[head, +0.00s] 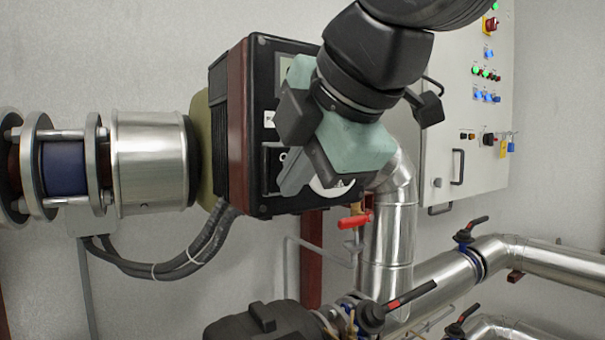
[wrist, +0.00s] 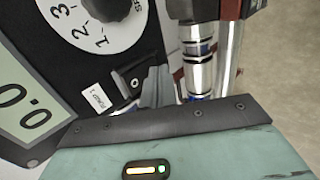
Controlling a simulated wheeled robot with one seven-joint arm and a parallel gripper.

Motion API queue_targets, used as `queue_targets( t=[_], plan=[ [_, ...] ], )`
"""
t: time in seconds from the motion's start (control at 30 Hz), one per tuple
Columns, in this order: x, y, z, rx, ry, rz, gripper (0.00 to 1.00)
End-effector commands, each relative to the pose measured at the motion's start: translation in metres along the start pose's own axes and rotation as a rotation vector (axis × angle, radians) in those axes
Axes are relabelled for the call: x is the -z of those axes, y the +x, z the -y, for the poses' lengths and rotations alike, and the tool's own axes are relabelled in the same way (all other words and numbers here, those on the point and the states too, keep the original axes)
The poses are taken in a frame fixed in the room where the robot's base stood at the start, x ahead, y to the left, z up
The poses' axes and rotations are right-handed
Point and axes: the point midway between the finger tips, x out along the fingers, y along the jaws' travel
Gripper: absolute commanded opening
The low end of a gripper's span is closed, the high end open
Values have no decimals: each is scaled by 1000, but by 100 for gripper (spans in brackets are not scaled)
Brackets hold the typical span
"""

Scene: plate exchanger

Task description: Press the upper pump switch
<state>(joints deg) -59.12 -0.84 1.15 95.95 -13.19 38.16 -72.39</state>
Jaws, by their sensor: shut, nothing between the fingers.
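The pump unit (head: 238,130) is a black box with a dark red side band, at the centre of the head view. My teal gripper (head: 284,192) is in front of its panel, with its grey fingers shut and pointing down-left close to the panel's lower part. In the wrist view, the fingers (wrist: 157,86) are close to a small black switch (wrist: 131,82) beside a white label (wrist: 97,98); I cannot tell whether they touch it. A display (wrist: 22,112) and a white numbered dial (wrist: 108,22) are nearby. My gripper hides much of the panel in the head view.
A grey control cabinet (head: 465,140) with lamps and buttons stands at the right. A red-handled valve (head: 354,222) and metal pipes (head: 385,250) are below right of the unit. A flanged pipe (head: 150,160) joins it at the left. Black cables (head: 200,258) hang beneath.

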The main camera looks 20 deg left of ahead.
Motion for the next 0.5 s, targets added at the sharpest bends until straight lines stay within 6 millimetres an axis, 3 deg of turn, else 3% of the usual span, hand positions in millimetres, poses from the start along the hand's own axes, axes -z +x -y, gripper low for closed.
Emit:
queue_targets(
  t=[0.5],
  plan=[
    [-1,-11,-12,1,0,1,0]
  ],
)
